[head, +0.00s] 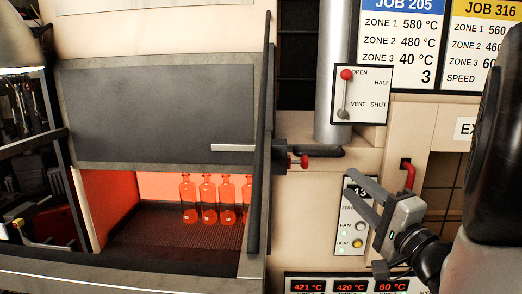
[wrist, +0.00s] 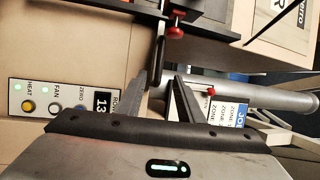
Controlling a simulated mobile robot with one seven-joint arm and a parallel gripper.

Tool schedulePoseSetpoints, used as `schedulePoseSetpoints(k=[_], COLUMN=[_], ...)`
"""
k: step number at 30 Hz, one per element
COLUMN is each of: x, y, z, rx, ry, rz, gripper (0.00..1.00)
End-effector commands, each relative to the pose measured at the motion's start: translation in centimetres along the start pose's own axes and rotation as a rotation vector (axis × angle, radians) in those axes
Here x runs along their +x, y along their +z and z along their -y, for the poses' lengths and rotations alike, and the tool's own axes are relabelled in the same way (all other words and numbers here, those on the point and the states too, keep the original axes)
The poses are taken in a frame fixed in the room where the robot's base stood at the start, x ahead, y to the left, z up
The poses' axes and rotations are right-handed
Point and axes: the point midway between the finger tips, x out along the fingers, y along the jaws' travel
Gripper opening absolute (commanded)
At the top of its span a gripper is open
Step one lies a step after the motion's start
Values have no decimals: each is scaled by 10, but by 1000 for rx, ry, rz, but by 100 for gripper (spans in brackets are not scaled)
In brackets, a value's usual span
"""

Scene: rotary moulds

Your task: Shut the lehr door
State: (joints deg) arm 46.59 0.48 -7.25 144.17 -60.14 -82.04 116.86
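The lehr door (head: 150,110) is a dark grey panel in the head view. It is raised, leaving a wide gap under it. A pale handle strip (head: 232,148) sits at its lower right. My gripper (head: 352,187) is to the right of the door, in front of the control panel, apart from the door. Its two fingers are spread with nothing between them. In the wrist view my gripper (wrist: 165,82) points toward a dark bar (wrist: 156,60) beside a red knob (wrist: 175,31). The door's panel cannot be made out there.
Several orange-lit bottles (head: 208,200) stand inside the opening. A lever box (head: 362,93) marked OPEN, HALF, VENT and SHUT has its red knob at OPEN. A red-knobbed fitting (head: 298,162) and a dark bar (head: 325,152) jut out between door and gripper.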

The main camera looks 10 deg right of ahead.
Motion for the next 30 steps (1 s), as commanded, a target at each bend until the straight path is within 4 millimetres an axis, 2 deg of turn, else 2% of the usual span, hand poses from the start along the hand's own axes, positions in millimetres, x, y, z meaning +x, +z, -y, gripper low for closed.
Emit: schedulePoseSetpoints(k=[18, 24, 30], x=[129, 155, 164], y=[1, 0, 0], z=[0, 1, 0], rx=[-2, -4, -3], ry=[1, 0, 1], rz=[2, 1, -1], gripper=[34, 34, 34])
